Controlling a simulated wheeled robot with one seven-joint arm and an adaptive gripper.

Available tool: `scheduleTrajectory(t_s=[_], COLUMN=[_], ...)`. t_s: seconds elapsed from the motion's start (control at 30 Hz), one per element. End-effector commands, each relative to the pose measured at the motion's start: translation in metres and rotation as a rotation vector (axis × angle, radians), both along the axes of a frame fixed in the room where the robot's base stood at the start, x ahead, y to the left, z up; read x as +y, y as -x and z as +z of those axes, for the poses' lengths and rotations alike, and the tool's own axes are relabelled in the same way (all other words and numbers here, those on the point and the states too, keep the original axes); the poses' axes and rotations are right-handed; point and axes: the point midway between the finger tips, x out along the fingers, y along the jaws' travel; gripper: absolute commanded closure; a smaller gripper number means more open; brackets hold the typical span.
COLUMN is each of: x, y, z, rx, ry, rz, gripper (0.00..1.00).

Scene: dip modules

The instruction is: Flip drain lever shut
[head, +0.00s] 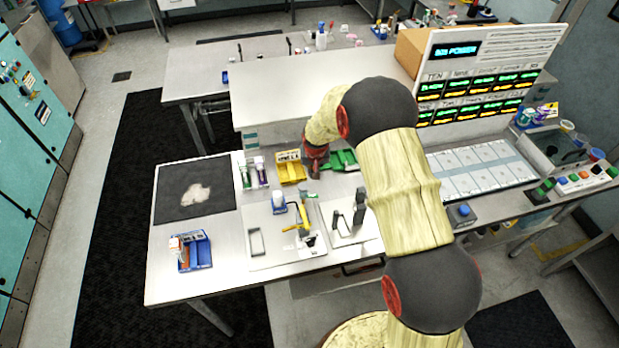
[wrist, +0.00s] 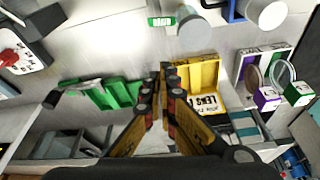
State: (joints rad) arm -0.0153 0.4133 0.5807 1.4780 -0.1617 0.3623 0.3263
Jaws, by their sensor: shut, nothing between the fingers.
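My gripper (wrist: 161,72) is shut and empty, its yellow-and-black fingers together over the white surface in the wrist view. In the head view my gripper (head: 314,171) hangs between a yellow tray (head: 291,168) and a green tray (head: 343,160), partly hidden by my arm. On the bench in front, a white plate carries a yellow-handled lever (head: 299,227). Right of it, another plate carries dark upright levers (head: 359,214). I cannot tell which of these is the drain lever, or its position. My gripper is apart from both.
The wrist view shows the yellow tray (wrist: 197,84) right of the fingers and the green tray (wrist: 108,94) left. A blue tray (head: 194,253) and a dark mat (head: 195,188) lie on the left bench. A display panel (head: 480,75) stands behind right. Bare bench lies front left.

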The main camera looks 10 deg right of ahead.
Motion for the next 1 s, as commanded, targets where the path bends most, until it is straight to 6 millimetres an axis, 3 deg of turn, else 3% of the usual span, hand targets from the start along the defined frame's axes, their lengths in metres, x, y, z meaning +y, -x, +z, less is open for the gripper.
scheduleTrajectory(t_s=[0.47, 1.0], x=[0.000, -0.005], y=[-0.002, -0.027], z=[-0.008, -0.085], rx=[0.002, 0.001], ry=[0.000, 0.000], rz=[0.000, 0.000], gripper=[1.00, 1.00])
